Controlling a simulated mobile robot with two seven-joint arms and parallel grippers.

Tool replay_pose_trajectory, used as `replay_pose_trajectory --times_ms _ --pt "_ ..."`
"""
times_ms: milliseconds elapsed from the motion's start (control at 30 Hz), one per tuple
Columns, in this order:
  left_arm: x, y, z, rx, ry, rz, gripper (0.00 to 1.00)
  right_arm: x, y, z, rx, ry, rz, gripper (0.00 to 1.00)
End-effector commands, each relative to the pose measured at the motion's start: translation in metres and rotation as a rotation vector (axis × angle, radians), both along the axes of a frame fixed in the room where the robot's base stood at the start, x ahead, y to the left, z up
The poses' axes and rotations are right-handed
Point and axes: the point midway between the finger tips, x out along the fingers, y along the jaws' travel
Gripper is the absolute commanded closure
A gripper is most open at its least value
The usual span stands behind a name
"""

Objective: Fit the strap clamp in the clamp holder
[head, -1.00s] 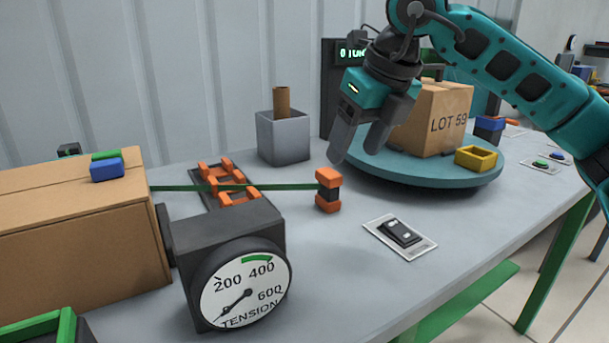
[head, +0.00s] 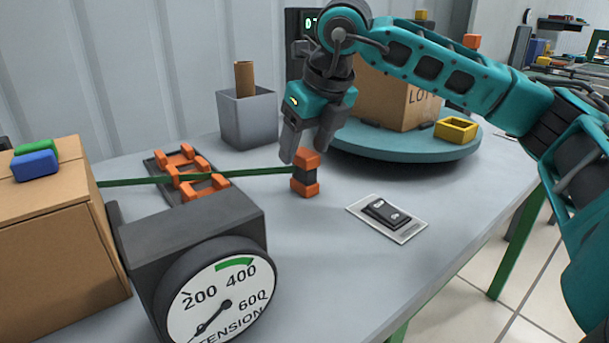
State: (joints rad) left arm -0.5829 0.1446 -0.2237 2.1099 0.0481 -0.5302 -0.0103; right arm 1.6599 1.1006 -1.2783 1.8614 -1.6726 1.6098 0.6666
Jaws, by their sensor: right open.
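The strap clamp (head: 306,187), an orange block with a dark middle, stands upright on the table at the end of a green strap (head: 243,173). The clamp holder (head: 158,166), a dark tray with orange brackets, lies to its left, and the strap passes over it. My right gripper (head: 306,158) is open, pointing down at the top of the clamp. One finger overlaps the clamp's upper left in the picture; I cannot tell whether they touch. My left gripper is not in view.
A tension gauge (head: 222,300) stands in front, beside a cardboard box (head: 50,250). A grey bin (head: 247,118) is behind. A round turntable (head: 400,148) carries a carton (head: 385,95) and a yellow tray (head: 456,129). A switch on a plate (head: 387,217) lies right of the clamp.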

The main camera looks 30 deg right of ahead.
Motion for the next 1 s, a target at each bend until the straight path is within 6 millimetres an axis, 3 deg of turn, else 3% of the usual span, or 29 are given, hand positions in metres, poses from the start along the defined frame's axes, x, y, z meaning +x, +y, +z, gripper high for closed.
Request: replay_pose_trajectory --times_ms 233,567,1000 --pt "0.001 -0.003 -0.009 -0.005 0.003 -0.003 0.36 0.011 -0.002 -0.037 0.0 0.0 0.0 0.36" --pt "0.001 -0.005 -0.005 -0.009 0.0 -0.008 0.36 0.014 -0.002 -0.043 0.0 -0.001 -0.001 0.36" --pt "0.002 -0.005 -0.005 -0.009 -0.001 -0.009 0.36 0.014 -0.002 -0.043 0.0 0.0 -0.001 0.77"
